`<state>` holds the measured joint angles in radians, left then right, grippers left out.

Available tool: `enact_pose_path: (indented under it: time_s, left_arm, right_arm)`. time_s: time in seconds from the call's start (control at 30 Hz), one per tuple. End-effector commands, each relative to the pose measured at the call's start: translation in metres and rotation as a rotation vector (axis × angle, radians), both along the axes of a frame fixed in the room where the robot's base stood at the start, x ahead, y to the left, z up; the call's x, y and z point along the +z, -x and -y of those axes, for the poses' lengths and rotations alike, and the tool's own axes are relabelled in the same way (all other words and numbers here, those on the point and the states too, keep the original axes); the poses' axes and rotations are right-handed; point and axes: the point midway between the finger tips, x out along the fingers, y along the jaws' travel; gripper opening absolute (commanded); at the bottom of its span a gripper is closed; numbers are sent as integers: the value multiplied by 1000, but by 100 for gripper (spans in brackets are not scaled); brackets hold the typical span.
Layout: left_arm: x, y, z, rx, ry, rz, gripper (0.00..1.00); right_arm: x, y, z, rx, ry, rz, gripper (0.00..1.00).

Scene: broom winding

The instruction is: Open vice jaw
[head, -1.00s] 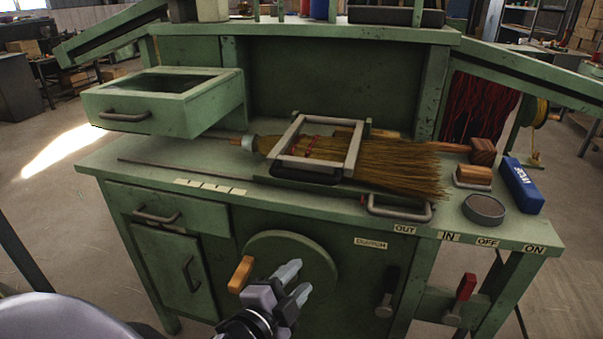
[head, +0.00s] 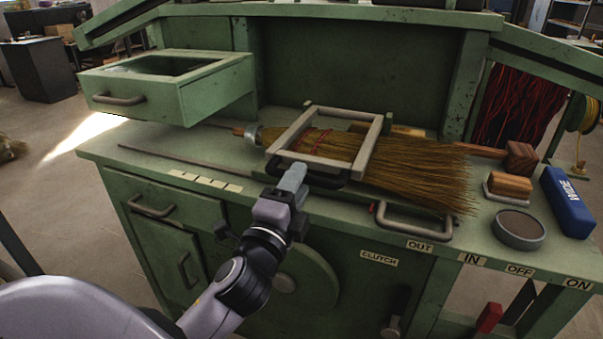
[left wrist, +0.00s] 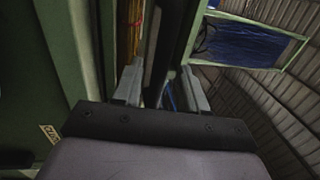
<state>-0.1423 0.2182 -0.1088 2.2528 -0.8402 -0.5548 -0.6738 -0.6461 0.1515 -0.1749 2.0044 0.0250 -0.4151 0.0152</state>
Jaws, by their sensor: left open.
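The vice is a pale rectangular frame (head: 371,142) on the green bench, lying across the broom (head: 415,172). A black handle (head: 328,181) sits along the vice's front edge. My left gripper (head: 293,179) is at this handle, reaching up from the front of the bench. In the left wrist view, its two fingers (left wrist: 160,88) stand apart with a dark bar (left wrist: 153,45) showing between and beyond them. I cannot tell whether the fingers touch the handle. The gripper covers part of the handle. My right gripper is not in view.
An open drawer (head: 150,95) juts out at the upper left. A grey pull handle (head: 418,228), a round tin (head: 518,230), a brush (head: 508,187) and a blue box (head: 567,200) are on the right. A round wheel (head: 312,285) is below my arm.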

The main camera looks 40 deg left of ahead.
Motion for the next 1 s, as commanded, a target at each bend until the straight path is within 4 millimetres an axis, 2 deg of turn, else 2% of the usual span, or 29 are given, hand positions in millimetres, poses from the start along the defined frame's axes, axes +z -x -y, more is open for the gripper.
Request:
enact_pose_path:
  time_s: [0.2,0.57,0.6,0.7,1.0]
  left_arm:
    - [4,-19,-5,0,1,0,42]
    - [4,-23,-5,0,2,-1,42]
    - [4,-23,-5,0,2,-1,29]
    - [4,-23,-5,0,2,-1,0]
    - [8,-25,-5,0,2,-1,0]
  right_arm:
    - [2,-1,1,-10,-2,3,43]
    - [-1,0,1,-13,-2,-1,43]
    - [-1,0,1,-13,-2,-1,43]
    - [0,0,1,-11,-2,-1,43]
    - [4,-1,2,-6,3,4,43]
